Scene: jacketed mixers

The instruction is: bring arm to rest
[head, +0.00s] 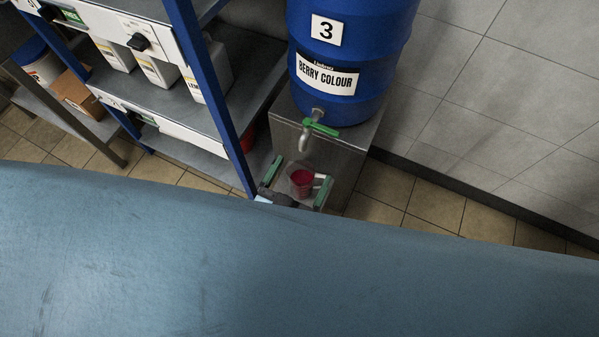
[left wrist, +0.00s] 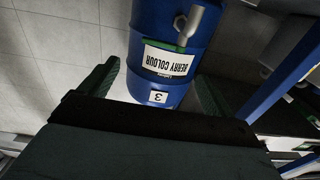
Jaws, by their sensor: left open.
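My left gripper (head: 303,170) is open, with its green fingers spread in front of the stand below the drum's tap. A clear cup with red contents (head: 301,181) shows between the fingers in the head view. I cannot tell whether they touch it. The blue drum labelled 3 and BERRY COLOUR (head: 345,60) stands above, its metal tap (head: 305,138) with a green lever over the cup. In the left wrist view the drum (left wrist: 165,85) appears upside down beyond the open fingers; the cup does not show there. My right gripper is not in view.
A blue-framed shelf rack (head: 212,95) with white containers stands close left of the drum. The metal stand (head: 350,150) carries the drum beside a grey wall (head: 480,120). A blue-grey surface near the camera hides the lower half of the head view.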

